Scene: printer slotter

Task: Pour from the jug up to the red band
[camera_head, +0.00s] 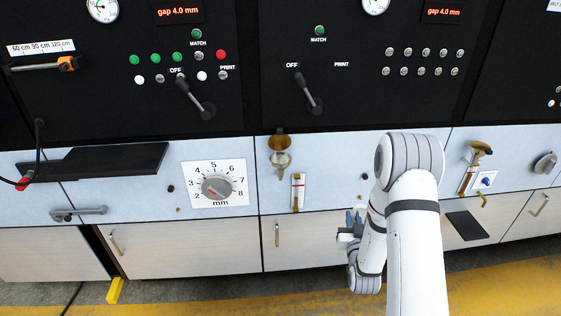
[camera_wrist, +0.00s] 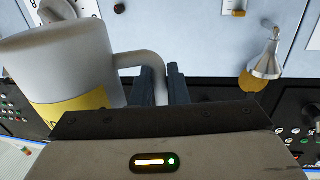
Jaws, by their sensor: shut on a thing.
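In the wrist view, a pale grey jug (camera_wrist: 60,60) with a yellow label fills the left side. My gripper (camera_wrist: 163,72) is shut on the jug's handle, with dark blue fingers on both sides of it. In the head view, my gripper (camera_head: 353,218) is low in front of the cabinets, and I cannot make out the jug there. The funnel also shows in the wrist view (camera_wrist: 267,65), apart from the jug. The red band and liquid level are too small to tell.
A numbered dial (camera_head: 216,186) and a dark shelf (camera_head: 110,160) are at left. Levers and buttons cover the black panels above.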

